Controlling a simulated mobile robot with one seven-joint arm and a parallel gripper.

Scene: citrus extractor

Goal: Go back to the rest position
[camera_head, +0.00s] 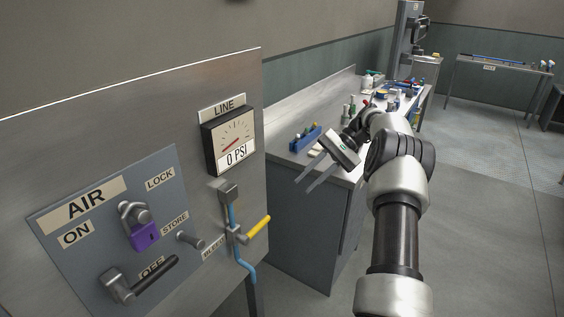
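My gripper (303,187) is in the middle of the view, in front of the bench's near left end. Its two fingers point down and left with a gap between them, and nothing shows between them. It is apart from the wall panel at left. My arm extends up from the bottom right and bends left to the gripper. The STORE peg (190,240) is bare.
A gauge (229,141) reads 0 PSI. A yellow-handled valve (257,229) with blue tubing sticks out below it. A grey bench (310,205) carries a blue bin (305,139) and bottles. Another table (500,68) stands at the back right. The floor at right is clear.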

